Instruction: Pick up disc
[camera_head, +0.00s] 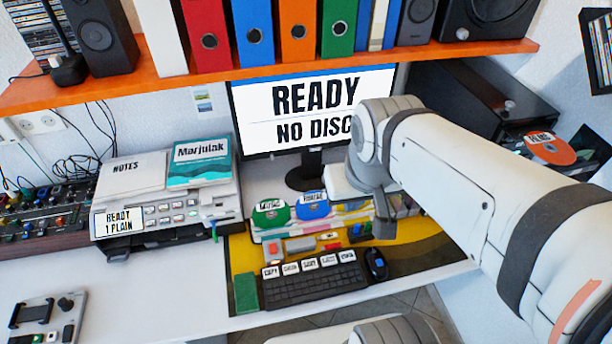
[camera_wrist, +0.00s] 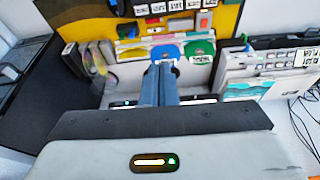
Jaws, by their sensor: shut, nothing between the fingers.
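Labelled discs stand in a rack on the desk in front of the monitor. A green disc (camera_head: 269,213) is at the left and a blue disc (camera_head: 311,206) beside it. The wrist view, seen from the opposite side, shows the blue disc (camera_wrist: 167,54) and the green disc (camera_wrist: 200,49). An orange disc (camera_head: 549,149) lies on an open tray at the right. My gripper (camera_wrist: 165,68) is shut and empty. Its fingertips overlap the blue disc's edge in the wrist view; I cannot tell whether they touch. In the head view my arm hides the fingers.
The monitor (camera_head: 312,108) reads "READY NO DISC". An orange shelf (camera_head: 150,92) with binders and speakers hangs above. A keyboard (camera_head: 313,285) and mouse (camera_head: 375,264) lie before the rack. A printer-like machine (camera_head: 165,215) stands left. The white desk at front left is partly clear.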

